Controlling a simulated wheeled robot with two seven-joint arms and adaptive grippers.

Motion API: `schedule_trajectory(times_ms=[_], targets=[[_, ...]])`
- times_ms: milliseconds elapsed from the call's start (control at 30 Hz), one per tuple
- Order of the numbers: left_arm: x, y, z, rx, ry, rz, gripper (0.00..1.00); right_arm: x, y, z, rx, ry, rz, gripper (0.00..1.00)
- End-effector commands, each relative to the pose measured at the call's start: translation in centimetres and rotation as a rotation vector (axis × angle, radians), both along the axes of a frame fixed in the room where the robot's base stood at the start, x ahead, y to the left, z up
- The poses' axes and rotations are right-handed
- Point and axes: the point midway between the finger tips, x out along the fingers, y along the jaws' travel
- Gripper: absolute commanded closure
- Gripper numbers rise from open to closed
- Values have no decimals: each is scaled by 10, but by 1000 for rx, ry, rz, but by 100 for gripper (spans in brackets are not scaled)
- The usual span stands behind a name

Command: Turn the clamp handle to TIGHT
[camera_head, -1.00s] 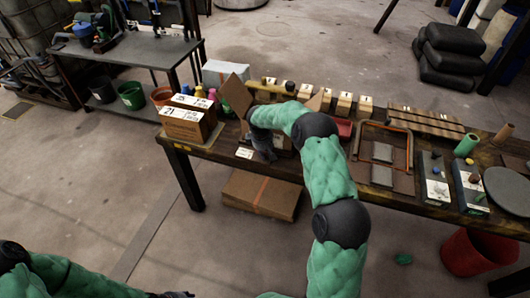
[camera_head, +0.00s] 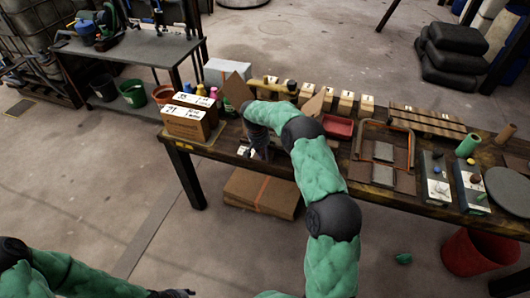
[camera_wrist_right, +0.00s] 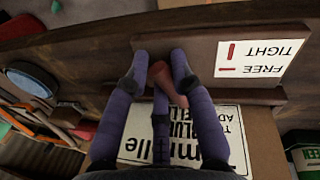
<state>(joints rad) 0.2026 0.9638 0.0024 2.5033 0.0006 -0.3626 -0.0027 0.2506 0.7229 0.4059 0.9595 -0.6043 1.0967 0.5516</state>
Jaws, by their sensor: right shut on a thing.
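The clamp handle (camera_wrist_right: 161,78) is a short red bar in the right wrist view, standing tilted between the purple fingers of my right gripper (camera_wrist_right: 163,70), which is shut on it. Beside it, a white label (camera_wrist_right: 262,58) on a brown board reads TIGHT and FREE upside down, each with a red mark. I cannot tell which mark the handle lines up with. In the head view my right gripper (camera_head: 258,152) is at the table's near edge, and my arm hides the handle. Dark tips of my left gripper (camera_head: 176,293) show at the bottom edge, too little to judge.
Labelled cardboard boxes (camera_head: 188,122) stand left of my right gripper on the table. A red tray (camera_head: 339,127) and an orange-framed rack (camera_head: 384,155) lie to the right. A box (camera_head: 260,192) is under the table. The floor in front is mostly clear.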

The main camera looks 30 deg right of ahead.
Motion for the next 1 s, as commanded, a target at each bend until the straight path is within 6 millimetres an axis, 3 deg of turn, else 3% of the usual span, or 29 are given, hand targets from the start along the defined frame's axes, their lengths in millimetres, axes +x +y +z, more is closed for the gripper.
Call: schedule_trajectory(times_ms=[500, 1000], targets=[[0, 0, 5, 0, 0, 0, 60, 1, 5, -2, 1, 3, -331, 100], [0, 0, 6, 0, 0, 0, 60, 1, 6, -2, 2, 3, -389, 100]])
